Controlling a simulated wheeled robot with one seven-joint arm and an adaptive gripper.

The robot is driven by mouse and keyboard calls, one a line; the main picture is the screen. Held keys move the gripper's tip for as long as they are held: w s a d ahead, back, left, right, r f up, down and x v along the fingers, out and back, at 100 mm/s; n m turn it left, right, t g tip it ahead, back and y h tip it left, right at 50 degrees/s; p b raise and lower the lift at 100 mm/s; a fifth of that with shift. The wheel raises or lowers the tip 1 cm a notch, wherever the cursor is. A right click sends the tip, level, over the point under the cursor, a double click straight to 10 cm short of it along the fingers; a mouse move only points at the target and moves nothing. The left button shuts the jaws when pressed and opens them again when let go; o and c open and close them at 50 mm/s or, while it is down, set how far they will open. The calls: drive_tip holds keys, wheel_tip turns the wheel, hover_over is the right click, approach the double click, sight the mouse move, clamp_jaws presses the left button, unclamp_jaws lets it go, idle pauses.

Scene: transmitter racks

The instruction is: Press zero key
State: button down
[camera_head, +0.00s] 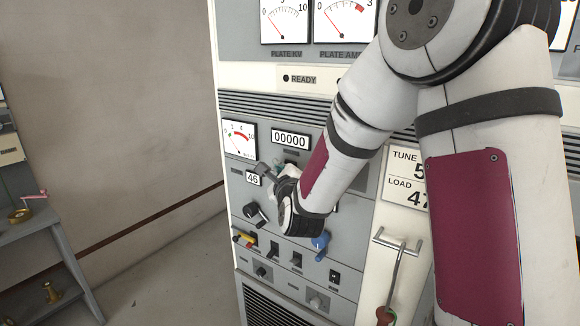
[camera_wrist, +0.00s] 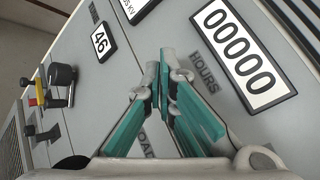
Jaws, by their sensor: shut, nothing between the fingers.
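I cannot pick out a zero key in either view; my gripper and arm cover part of the panel. My gripper (camera_head: 268,172) is at the grey rack panel (camera_head: 236,190), below the counter reading 00000 (camera_head: 290,140). In the wrist view its teal fingers (camera_wrist: 163,58) are shut together and empty, with the tips close to the panel beside the HOURS label (camera_wrist: 205,72). Whether they touch the panel I cannot tell. The counter (camera_wrist: 245,48) lies to the right of the tips and the 46 plate (camera_wrist: 102,42) to the left.
Below my gripper are a black knob (camera_head: 256,213), a yellow-and-red handle (camera_head: 245,239), a blue knob (camera_head: 321,243) and several switches. A grey shelf (camera_head: 40,235) stands left; the floor between is clear.

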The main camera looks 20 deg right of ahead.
drive_tip(key=s+a, duration=0.1)
drive_tip(key=a, duration=0.1)
drive_tip(key=s+a+p, duration=0.1)
drive_tip(key=s+a, duration=0.1)
idle(0.7)
idle(0.6)
drive_tip(key=s+d+n+g+y+b, duration=0.1)
drive_tip(key=s+n+g+b, duration=0.4)
drive_tip(key=s+n, duration=2.2)
drive_tip(key=s+g+y, duration=0.1)
drive_tip(key=s+g, duration=0.2)
drive_tip(key=g, duration=0.3)
drive_tip(key=shift+d+f+n, duration=0.35)
drive_tip(key=shift+n, duration=0.05)
